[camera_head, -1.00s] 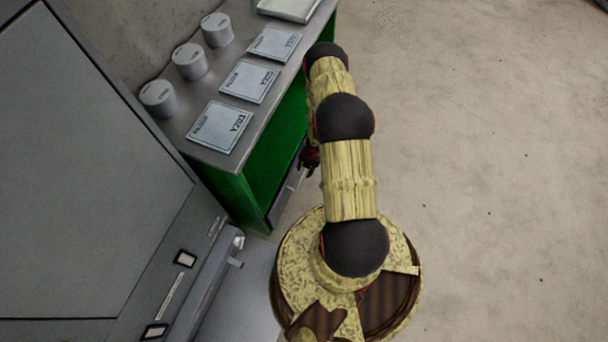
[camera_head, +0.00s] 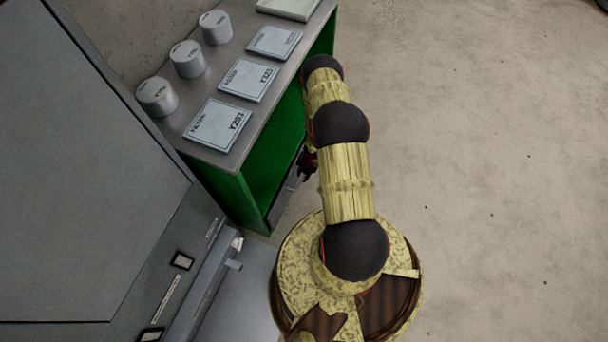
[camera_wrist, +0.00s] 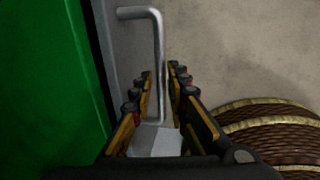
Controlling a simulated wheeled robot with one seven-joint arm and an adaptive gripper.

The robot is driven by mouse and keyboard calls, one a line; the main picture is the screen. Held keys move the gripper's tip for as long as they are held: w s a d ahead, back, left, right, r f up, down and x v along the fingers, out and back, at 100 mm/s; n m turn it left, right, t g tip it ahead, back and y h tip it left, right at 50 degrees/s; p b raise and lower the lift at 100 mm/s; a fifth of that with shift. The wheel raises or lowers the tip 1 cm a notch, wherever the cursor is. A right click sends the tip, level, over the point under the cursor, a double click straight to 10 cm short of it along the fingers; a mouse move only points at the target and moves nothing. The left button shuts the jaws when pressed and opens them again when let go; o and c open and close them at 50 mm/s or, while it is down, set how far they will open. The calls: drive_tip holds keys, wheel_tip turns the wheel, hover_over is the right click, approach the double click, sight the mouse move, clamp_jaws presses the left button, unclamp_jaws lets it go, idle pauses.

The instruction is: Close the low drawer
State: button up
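The low drawer shows in the head view as a grey front (camera_head: 280,203) on the open side of the green cabinet (camera_head: 227,193). My arm partly covers it, and I cannot tell how far it stands out. My gripper (camera_head: 307,164) is beside the drawer front, mostly hidden under the arm. In the wrist view, a bent metal handle (camera_wrist: 157,45) runs between the fingers of my gripper (camera_wrist: 160,75). The fingers are apart, one on each side of the bar, with small gaps visible. The drawer's grey edge (camera_wrist: 104,60) is just left of the handle.
Several labelled plates (camera_head: 217,125) and grey cylinders (camera_head: 157,96) stand on the cabinet top. A large grey cabinet (camera_head: 85,180) with handles fills the left. The concrete floor (camera_head: 480,170) on the right is clear.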

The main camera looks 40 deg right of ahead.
clamp_jaws()
idle(0.5)
drive_tip(key=shift+w+a, duration=0.25)
drive_tip(key=shift+w, duration=0.35)
drive_tip(key=shift+w+a, duration=0.2)
drive_tip(key=shift+w, duration=0.35)
drive_tip(key=shift+o, duration=2.1)
unclamp_jaws()
drive_tip(key=shift+w+a, duration=0.1)
drive_tip(key=shift+r, duration=0.1)
wheel_tip(320, 180, up, 12)
drive_tip(key=s+d, duration=0.1)
drive_tip(key=s, duration=0.1)
